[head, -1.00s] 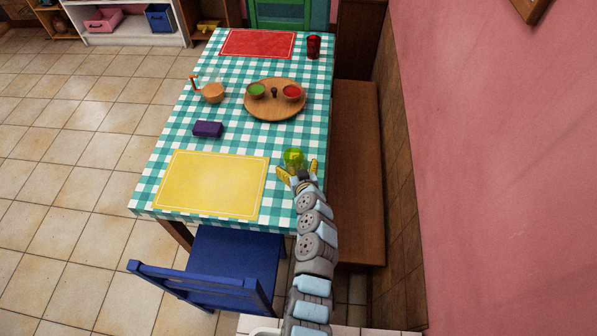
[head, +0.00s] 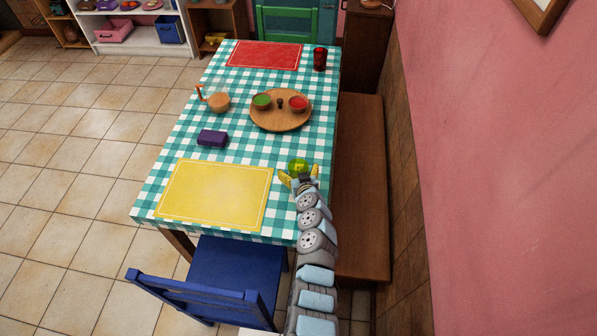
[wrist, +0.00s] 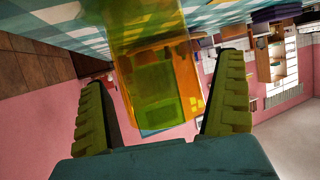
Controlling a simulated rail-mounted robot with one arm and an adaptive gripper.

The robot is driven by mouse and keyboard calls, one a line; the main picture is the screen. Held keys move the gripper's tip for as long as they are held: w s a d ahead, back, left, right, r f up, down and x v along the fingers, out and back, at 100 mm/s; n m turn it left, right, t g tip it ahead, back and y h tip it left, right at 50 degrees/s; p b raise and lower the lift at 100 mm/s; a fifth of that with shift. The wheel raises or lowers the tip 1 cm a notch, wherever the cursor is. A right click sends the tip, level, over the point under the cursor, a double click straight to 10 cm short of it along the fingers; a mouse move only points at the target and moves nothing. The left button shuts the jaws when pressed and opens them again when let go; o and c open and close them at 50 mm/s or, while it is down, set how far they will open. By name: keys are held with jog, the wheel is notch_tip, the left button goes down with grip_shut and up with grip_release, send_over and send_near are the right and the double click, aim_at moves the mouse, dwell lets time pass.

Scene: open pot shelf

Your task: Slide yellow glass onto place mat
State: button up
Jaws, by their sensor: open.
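The yellow glass (head: 298,167) stands upright on the checkered tablecloth near the table's right edge. It is see-through and yellow-green. The yellow place mat (head: 214,194) lies to its left at the near end of the table, with a strip of cloth between them. My gripper (head: 299,178) is open at the near side of the glass, with its yellow fingers spread towards it. In the wrist view the glass (wrist: 158,85) shows ahead between the two open fingers (wrist: 165,95). Whether a finger touches it, I cannot tell.
A purple block (head: 212,138) lies beyond the mat. A round wooden tray (head: 281,123) with bowls stands mid-table, beside a jug (head: 218,102). A red mat (head: 264,55) and a red glass (head: 320,59) are at the far end. A bench (head: 361,190) runs along the right; a blue chair (head: 232,275) stands in front.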

jog(key=c, duration=1.3)
jog(key=shift+o, duration=0.2)
jog(key=shift+w+a+r+p, duration=0.15)
jog(key=shift+a+p, duration=0.1)
jog(key=shift+a, duration=1.4)
jog(key=shift+w+a+f+p, duration=0.1)
jog(key=shift+a+p, duration=0.15)
jog(key=shift+a, duration=1.4)
jog(key=shift+w+a+r+p, duration=0.15)
jog(key=shift+a+p, duration=0.1)
jog(key=shift+a, duration=1.4)
jog(key=shift+a+f, duration=0.15)
jog(key=shift+a, duration=0.85)
jog(key=shift+w+a, duration=0.2)
jog(key=shift+a, duration=3.75)
jog(key=o, duration=1.3)
jog(key=shift+w, duration=0.1)
jog(key=shift+c, duration=0.2)
